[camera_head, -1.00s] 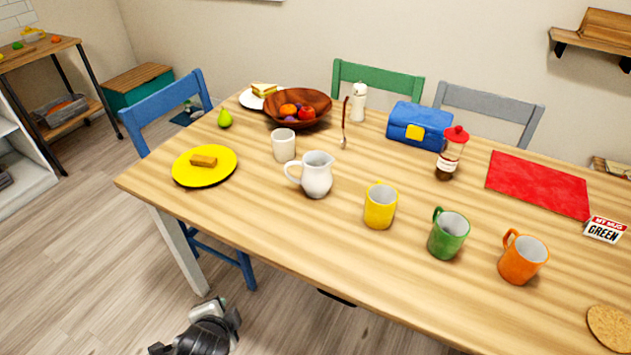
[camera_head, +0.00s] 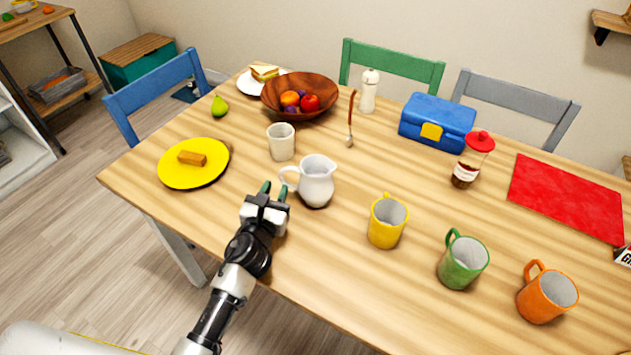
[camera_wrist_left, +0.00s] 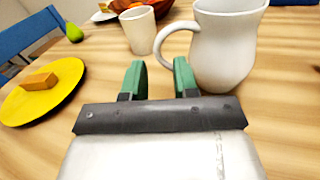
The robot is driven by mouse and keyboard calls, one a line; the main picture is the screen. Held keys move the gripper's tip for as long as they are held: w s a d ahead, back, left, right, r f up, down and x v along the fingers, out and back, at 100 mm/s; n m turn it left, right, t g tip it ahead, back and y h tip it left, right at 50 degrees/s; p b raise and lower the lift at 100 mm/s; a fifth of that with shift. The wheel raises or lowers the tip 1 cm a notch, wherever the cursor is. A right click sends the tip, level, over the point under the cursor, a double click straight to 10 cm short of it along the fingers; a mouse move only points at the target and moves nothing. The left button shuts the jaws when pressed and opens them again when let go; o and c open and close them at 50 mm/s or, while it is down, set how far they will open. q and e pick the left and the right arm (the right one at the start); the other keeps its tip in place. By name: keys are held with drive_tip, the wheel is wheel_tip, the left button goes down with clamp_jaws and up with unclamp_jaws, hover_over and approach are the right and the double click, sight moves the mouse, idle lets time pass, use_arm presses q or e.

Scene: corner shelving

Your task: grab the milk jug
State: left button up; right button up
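The white milk jug (camera_head: 318,182) stands upright on the wooden table, its handle on the left side. It also shows in the left wrist view (camera_wrist_left: 228,48), ahead and to the right, with its handle above the right fingertip. My left gripper (camera_head: 274,190) is just left of and in front of the jug, by its handle. Its two green fingers (camera_wrist_left: 158,78) are apart with nothing between them. I cannot tell from these views whether the right finger touches the handle. My right gripper is not in view.
A white cup (camera_head: 281,142) stands behind the gripper. A yellow plate (camera_head: 175,177) with a brown piece lies left. Yellow (camera_head: 386,222), green (camera_head: 462,262) and orange (camera_head: 547,294) mugs stand right. A wooden fruit bowl (camera_head: 338,90) is behind. The table between plate and gripper is clear.

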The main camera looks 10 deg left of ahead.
sight(281, 177)
use_arm(q)
drive_tip(key=shift+w, duration=0.9)
drive_tip(key=w, duration=0.4)
drive_tip(key=shift+w+d, duration=0.15)
drive_tip(key=shift+w, duration=0.1)
drive_tip(key=shift+w+f, duration=0.1)
drive_tip(key=shift+w, duration=0.4)
clamp_jaws()
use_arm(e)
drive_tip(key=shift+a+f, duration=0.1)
